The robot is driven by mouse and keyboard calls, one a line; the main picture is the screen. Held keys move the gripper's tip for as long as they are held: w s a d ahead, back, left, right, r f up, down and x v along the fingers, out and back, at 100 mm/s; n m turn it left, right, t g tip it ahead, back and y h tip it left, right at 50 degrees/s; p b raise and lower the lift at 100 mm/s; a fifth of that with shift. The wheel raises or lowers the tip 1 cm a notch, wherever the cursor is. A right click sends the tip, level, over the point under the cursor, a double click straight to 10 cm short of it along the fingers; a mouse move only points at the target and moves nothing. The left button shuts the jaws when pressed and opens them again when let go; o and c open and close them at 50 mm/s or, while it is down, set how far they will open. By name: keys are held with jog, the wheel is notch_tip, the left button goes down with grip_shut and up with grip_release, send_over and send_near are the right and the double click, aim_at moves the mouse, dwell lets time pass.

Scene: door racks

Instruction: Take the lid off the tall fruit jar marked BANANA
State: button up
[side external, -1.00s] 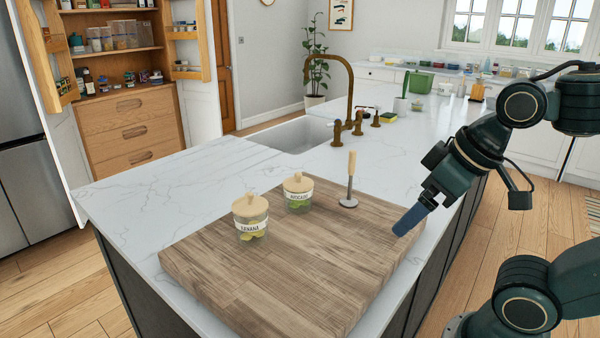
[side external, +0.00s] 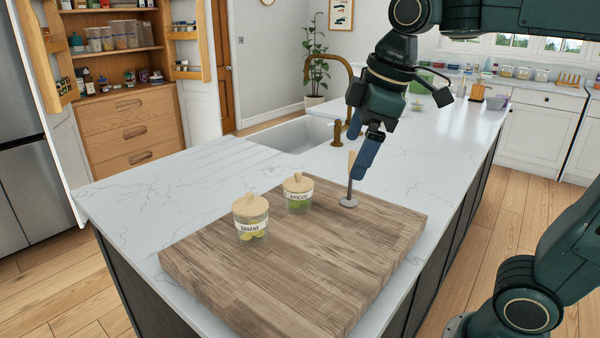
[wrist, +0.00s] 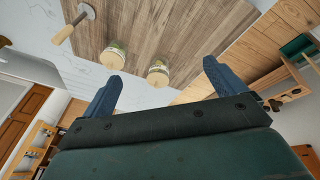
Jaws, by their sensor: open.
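The BANANA jar (side external: 251,222) is a clear jar with a label, yellow-green contents and a round wooden lid (side external: 250,206) with a knob. It stands upright on the wooden board, lid on. A similar lidded jar, marked AVOCADO or similar (side external: 298,196), stands behind it to the right. My gripper (side external: 364,160) is up and to the right of both jars, empty, its blue fingers apart. In the wrist view my fingers (wrist: 162,72) are spread wide; the jar between them, apparently BANANA (wrist: 158,80), is farther off, and the other jar (wrist: 113,60) is by the left finger.
A masher-like tool with a wooden handle and metal disc (side external: 349,201) stands on the board beside my fingers, overlapping them in the side view. The board (side external: 290,275) is clear at its front. The sink (side external: 297,135) and tap lie behind.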

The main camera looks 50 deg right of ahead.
jog(key=w+a+r+n+g, duration=0.2)
jog(key=w+n, duration=0.4)
jog(key=w, duration=0.5)
jog(key=n+g, duration=0.2)
jog(key=n, duration=0.5)
send_over(249, 193)
notch_tip(249, 193, down, 3)
jog(key=shift+a+f, duration=0.1)
jog(key=shift+f, duration=4.25)
jog(key=shift+f, duration=0.1)
jog(key=shift+f, duration=2.5)
jog(key=c, duration=1.1)
